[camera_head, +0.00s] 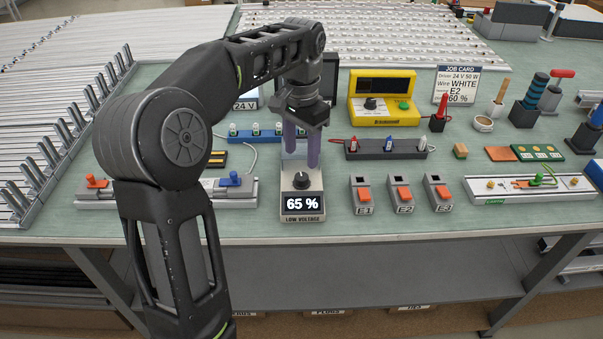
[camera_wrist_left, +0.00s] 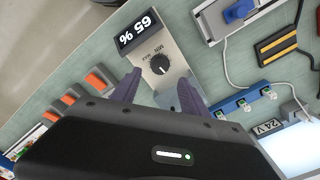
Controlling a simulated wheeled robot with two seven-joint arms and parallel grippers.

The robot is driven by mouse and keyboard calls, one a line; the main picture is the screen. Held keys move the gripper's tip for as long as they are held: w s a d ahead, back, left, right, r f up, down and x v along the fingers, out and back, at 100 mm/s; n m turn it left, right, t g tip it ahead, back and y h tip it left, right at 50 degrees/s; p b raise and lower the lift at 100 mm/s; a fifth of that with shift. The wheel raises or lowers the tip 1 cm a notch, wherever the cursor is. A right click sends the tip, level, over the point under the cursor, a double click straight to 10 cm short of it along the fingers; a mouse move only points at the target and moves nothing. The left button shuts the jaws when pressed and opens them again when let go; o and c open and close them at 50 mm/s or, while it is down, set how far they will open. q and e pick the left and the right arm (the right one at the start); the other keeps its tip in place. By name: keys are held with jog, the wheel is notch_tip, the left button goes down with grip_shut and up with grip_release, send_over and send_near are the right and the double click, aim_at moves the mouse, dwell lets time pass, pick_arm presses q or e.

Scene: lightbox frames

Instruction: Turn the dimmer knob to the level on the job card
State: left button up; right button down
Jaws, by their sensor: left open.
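The dimmer (camera_head: 302,200) is a grey box near the bench's front edge, with a black dimmer knob (camera_head: 302,180) and a display reading 65 %, labelled LOW VOLTAGE. In the left wrist view the knob (camera_wrist_left: 160,64) shows between MIN and MAX marks. My left gripper (camera_head: 301,160) hangs above and just behind the knob, its purple fingers open and empty. In the left wrist view its fingers (camera_wrist_left: 155,92) are spread, with the knob beyond their tips. The job card (camera_head: 456,85) stands at the back right and reads Driver 24 V 50 W, Wire WHITE, E2, 60 %.
Switches E1 (camera_head: 363,195), E2 (camera_head: 400,194) and E3 (camera_head: 437,193) with orange rockers stand right of the dimmer. A grey connector block (camera_head: 385,150) lies behind them. A yellow meter (camera_head: 384,97) stands farther back. A grey fixture with a blue clamp (camera_head: 231,188) is close at left.

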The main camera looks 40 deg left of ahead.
aim_at(302, 176)
pick_arm(q)
notch_tip(302, 176, down, 7)
jog(key=shift+f+b, duration=0.1)
jog(key=shift+b, duration=0.3)
grip_shut()
dwell(0.5)
